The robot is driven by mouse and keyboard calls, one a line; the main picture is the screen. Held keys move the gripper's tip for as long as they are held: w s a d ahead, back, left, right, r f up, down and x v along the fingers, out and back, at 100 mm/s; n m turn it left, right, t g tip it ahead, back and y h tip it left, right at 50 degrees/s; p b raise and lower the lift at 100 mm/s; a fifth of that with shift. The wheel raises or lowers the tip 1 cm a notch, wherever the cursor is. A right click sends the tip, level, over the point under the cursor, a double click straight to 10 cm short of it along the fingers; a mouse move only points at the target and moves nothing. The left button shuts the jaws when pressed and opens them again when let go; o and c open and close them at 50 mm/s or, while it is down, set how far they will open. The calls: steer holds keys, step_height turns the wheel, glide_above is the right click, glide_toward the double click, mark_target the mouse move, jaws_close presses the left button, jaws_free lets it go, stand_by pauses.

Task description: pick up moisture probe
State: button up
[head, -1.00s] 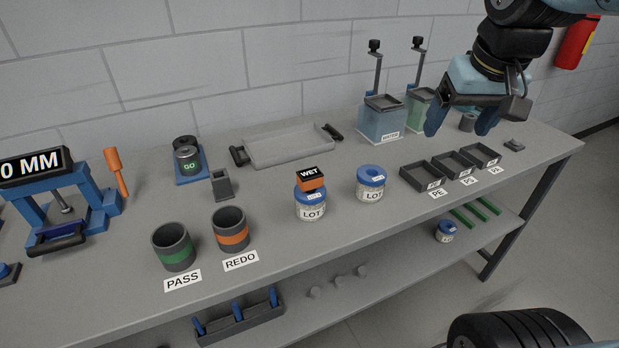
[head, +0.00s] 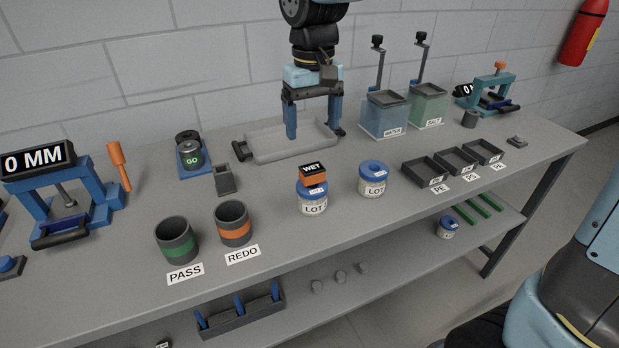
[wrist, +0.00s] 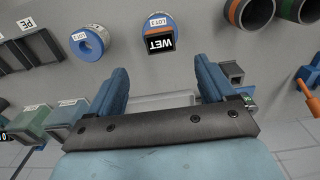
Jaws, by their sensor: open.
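The moisture probe appears to be the small orange block with a black WET display (head: 312,174). It sits on top of the blue lid of a LOT drum (head: 312,201) near the middle of the bench. In the wrist view, the WET block (wrist: 160,43) shows at the top centre, beyond my fingertips. My gripper (head: 312,128) is open and empty, with its blue fingers pointing down over the grey tray, behind the probe. In the wrist view, my gripper (wrist: 162,75) shows its two fingers wide apart with nothing between them.
A second LOT drum (head: 372,180) stands right of the probe's drum. The PASS cup (head: 177,241) and REDO cup (head: 233,224) stand to the front left. The grey tray (head: 268,150) lies behind. WATER tank (head: 384,115) and SALT tank (head: 428,106) with tall posts stand back right.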

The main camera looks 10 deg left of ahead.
mark_target(312, 170)
step_height(312, 170, down, 13)
steer(key=shift+r, duration=0.2)
stand_by(0.5)
steer(key=shift+c, duration=0.2)
steer(key=c, duration=1.1)
steer(key=shift+r, duration=0.15)
